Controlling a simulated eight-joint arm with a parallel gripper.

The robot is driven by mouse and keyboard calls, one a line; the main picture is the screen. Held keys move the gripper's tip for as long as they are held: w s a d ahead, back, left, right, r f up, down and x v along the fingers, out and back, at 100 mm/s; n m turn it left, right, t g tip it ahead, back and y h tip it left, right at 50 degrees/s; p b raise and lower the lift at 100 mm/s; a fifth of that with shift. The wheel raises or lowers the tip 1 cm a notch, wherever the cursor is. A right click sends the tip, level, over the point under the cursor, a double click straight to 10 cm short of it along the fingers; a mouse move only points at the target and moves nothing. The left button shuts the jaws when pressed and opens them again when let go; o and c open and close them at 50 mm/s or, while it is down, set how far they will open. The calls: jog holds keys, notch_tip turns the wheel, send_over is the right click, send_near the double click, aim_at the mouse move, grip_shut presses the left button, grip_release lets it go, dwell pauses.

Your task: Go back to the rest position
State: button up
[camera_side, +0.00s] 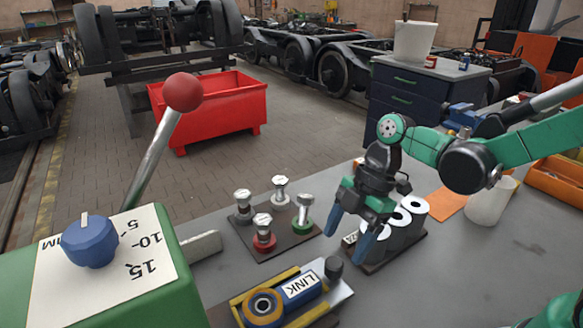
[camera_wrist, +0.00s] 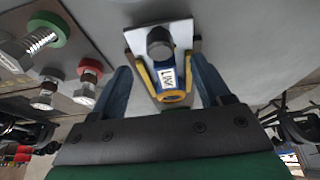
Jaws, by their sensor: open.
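My gripper (camera_side: 349,226) hangs over the grey worktable (camera_side: 455,262) in the side view, with its two blue fingers spread and nothing between them. It is above the table, between the plate of bolts and the white-topped cylinders. In the wrist view the open fingers (camera_wrist: 160,88) frame a yellow and blue part labelled LINK (camera_wrist: 168,76), which lies beyond them. In the side view the LINK part (camera_side: 300,287) lies in a yellow-edged fixture at the table's front, below and left of my gripper.
A dark plate (camera_side: 277,246) carries several upright bolts with coloured collars. White-topped cylinders (camera_side: 413,206) stand close behind my gripper. A green box with a blue knob (camera_side: 90,241) and a red-tipped lever (camera_side: 182,92) is at left. A white cup (camera_side: 490,203) stands right.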

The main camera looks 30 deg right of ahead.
jog(key=shift+d+r, duration=0.1)
jog(key=shift+r, duration=0.1)
jog(key=d+r+m+t+h, duration=0.1)
jog(key=d+m+t, duration=0.1)
jog(key=m, duration=0.3)
jog(key=d+r+m+t+h, duration=0.1)
jog(key=d+r+m+t, duration=0.1)
jog(key=m, duration=0.4)
jog(key=s+d+r+m+t+h, duration=0.1)
jog(key=d+r+m+t+h, duration=0.1)
jog(key=m, duration=0.3)
jog(key=shift+s+r+t, duration=0.1)
jog(key=shift+t, duration=0.2)
jog(key=shift+d+r+m+t+h, duration=0.25)
jog(key=shift+m+t+h, duration=0.05)
jog(key=shift+m, duration=0.7)
